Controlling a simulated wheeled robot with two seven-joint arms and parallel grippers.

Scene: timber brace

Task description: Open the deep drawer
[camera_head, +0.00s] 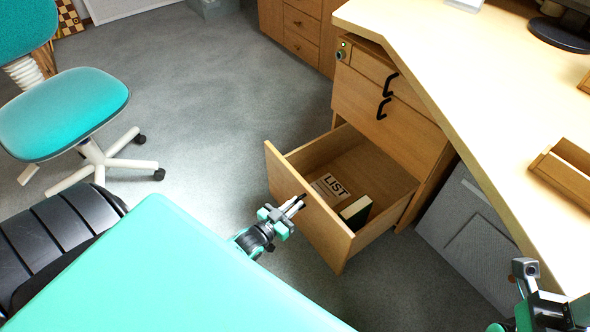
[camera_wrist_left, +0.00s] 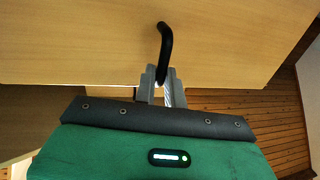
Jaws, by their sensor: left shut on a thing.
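The deep drawer (camera_head: 310,218) is the bottom one of a wooden pedestal under the desk. It is pulled well out, and its inside shows a paper marked LIST (camera_head: 331,187) and a dark book with pale pages (camera_head: 356,212). My left gripper (camera_head: 298,203) is at the outer face of the drawer front, shut on its black handle. In the left wrist view the black handle (camera_wrist_left: 165,45) stands up from between the grey fingers (camera_wrist_left: 158,82). My right gripper (camera_head: 525,275) is at the lower right by the desk edge; its fingers are not clear.
Two shut drawers with black handles (camera_head: 384,108) sit above the deep drawer. The desk top (camera_head: 450,90) overhangs on the right, with a grey panel (camera_head: 470,240) below it. A teal chair (camera_head: 65,112) stands at the left. Grey floor (camera_head: 200,100) is clear between.

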